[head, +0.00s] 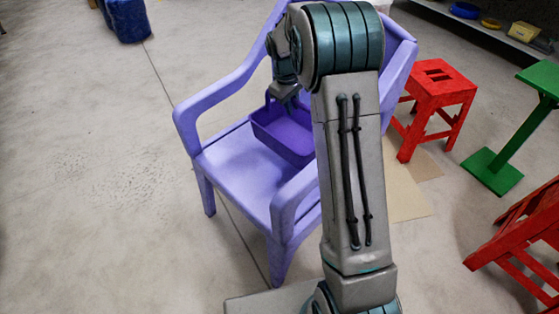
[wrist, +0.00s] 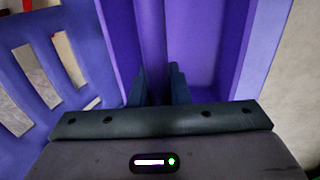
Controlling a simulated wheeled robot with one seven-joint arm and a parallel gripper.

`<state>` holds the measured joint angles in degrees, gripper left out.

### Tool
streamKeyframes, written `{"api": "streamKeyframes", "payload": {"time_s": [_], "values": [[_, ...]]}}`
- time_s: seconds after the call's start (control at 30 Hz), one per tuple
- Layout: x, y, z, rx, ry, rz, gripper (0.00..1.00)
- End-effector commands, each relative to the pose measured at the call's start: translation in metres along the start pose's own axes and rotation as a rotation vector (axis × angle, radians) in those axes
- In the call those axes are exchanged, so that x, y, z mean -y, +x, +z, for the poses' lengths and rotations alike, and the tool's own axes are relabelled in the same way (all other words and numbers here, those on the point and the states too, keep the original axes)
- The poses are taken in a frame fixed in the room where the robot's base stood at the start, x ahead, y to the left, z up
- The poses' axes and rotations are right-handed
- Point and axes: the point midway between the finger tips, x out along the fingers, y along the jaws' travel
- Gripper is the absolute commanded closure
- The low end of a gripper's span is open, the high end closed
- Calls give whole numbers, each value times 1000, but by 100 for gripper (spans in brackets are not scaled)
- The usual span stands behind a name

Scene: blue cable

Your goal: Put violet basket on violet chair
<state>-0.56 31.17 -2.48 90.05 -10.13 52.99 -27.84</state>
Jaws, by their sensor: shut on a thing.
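The violet chair (head: 240,168) stands on the floor in the middle of the head view, partly hidden by my arm. The violet basket (head: 275,130), darker than the chair, is over the chair's seat, between its armrests. I cannot tell whether it touches the seat. My gripper (head: 287,97) is above the basket. In the wrist view my gripper (wrist: 160,88) is shut on a violet bar of the basket (wrist: 215,45), with the basket's inside showing around it. The slatted part of the chair (wrist: 88,45) shows at the left there.
A red stool (head: 440,90) stands behind the chair to the right. A green stand (head: 510,140) and another red piece of furniture (head: 525,240) are at the right. A blue object (head: 128,18) is at the back left. The floor at the left is clear.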

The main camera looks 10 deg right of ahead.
Motion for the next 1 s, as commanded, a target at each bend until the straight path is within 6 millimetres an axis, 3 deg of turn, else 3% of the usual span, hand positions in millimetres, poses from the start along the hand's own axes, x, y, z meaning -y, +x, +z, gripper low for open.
{"api": "streamKeyframes", "payload": {"time_s": [0.57,0.77,1.0], "values": [[14,69,0,1,1,0,100],[20,102,0,1,0,0,100],[21,106,0,-2,1,1,100]]}}
